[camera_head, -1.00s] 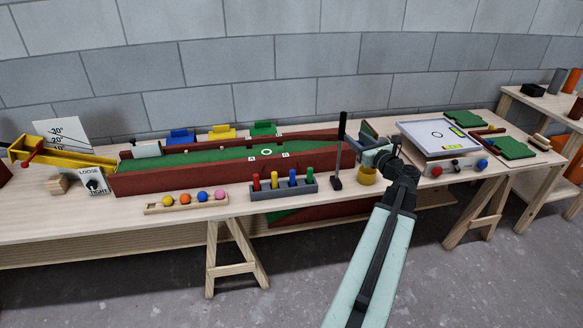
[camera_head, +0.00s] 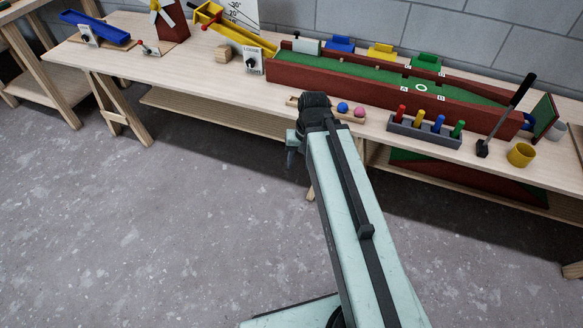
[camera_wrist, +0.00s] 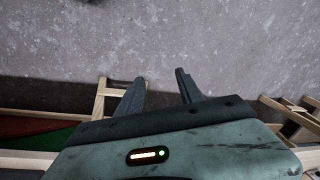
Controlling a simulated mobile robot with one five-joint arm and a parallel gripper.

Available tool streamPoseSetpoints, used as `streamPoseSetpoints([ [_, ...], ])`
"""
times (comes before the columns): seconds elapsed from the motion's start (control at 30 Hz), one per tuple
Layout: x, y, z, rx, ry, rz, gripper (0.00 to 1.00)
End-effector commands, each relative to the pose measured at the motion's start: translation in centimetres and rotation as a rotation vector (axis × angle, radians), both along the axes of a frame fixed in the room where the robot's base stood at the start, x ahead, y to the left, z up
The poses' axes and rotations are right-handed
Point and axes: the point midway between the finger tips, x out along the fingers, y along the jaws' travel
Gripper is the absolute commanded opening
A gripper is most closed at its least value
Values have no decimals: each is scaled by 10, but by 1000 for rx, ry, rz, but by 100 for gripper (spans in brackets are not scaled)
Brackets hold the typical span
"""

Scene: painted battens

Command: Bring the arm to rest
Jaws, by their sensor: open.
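My gripper (camera_wrist: 158,90) shows in the wrist view with its two dark fingers apart and nothing between them. Beyond the fingers is bare grey floor. In the head view my arm reaches up from the bottom right, and my gripper (camera_head: 292,150) hangs at the left of its wrist, in front of the table's front edge. The dark wrist hides part of the wooden ball rack (camera_head: 352,120), where a blue ball (camera_head: 342,107) and a pink ball (camera_head: 359,112) show. My gripper holds nothing.
A trestle leg (camera_head: 120,108) stands at left. Open floor (camera_head: 150,240) lies in front.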

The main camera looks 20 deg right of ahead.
Motion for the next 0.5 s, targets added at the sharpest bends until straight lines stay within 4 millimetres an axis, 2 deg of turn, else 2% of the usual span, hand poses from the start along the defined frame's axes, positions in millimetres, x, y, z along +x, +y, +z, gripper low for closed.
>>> streamPoseSetpoints([
  [0.03,-7,14,-1,-48,18,93,44],
  [0.13,-15,33,-2,-108,40,201,44],
  [0.43,-15,34,-2,-124,47,225,44],
  [0.5,-15,34,4,-124,46,225,44],
])
